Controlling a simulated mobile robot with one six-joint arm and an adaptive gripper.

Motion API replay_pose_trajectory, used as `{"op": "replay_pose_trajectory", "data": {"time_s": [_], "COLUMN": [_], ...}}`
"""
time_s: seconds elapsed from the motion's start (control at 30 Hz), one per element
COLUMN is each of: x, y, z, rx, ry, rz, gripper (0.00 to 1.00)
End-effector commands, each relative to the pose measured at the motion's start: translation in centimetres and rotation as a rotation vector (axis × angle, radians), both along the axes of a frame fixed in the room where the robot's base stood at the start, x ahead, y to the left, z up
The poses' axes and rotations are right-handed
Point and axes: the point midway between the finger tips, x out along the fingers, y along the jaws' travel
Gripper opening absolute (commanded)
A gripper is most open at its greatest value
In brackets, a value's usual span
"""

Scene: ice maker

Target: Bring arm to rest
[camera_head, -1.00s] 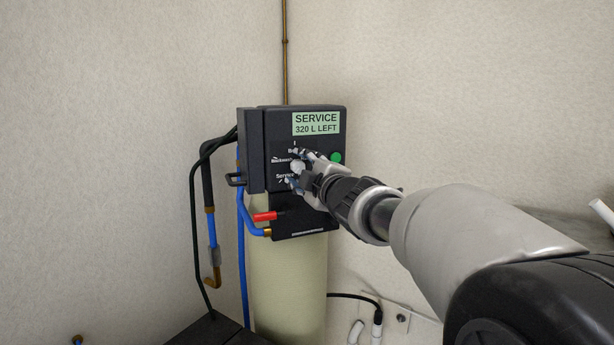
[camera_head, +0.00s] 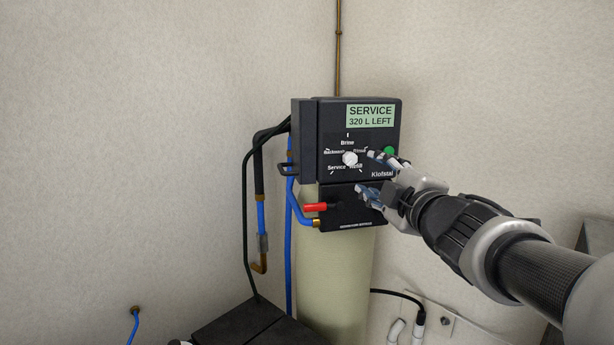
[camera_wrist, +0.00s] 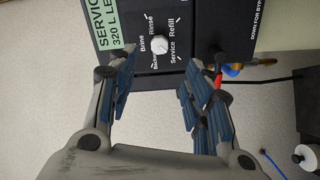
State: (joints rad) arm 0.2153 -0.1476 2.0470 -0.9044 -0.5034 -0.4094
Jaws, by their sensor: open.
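My gripper (camera_head: 374,173) is open and empty in the head view, in front of the lower right part of the black control unit (camera_head: 312,180). A gap shows between its fingers and the white knob (camera_head: 349,158), which sits in the middle of a dial with printed positions. In the wrist view the two blue-padded fingers of my gripper (camera_wrist: 160,90) are spread wide, and the knob (camera_wrist: 160,45) shows beyond them, clear of both. The display (camera_head: 370,116) reads "SERVICE 320 L LEFT". A green button (camera_head: 389,151) is partly beside the upper finger.
A red lever (camera_head: 315,207) and blue hoses (camera_head: 289,240) are on the unit's left. A cream tank (camera_head: 335,270) stands below it. A black box (camera_head: 240,325) lies at the bottom. The wall at left is bare.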

Motion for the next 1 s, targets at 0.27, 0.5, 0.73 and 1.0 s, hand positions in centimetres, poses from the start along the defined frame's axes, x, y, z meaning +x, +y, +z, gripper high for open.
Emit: {"op": "replay_pose_trajectory", "data": {"time_s": [0.27, 0.5, 0.73, 1.0], "x": [-4.4, -16.7, -28.0, -33.2], "y": [-3.0, -3.9, -0.2, 2.1], "z": [-3.5, -15.1, -23.6, -26.5], "rx": [0.235, 0.676, 0.936, 1.019], "ry": [0.169, 0.572, 0.930, 1.100], "rz": [-0.231, -0.586, -0.786, -0.861], "gripper": [0.46, 0.46, 0.46, 0.46]}}
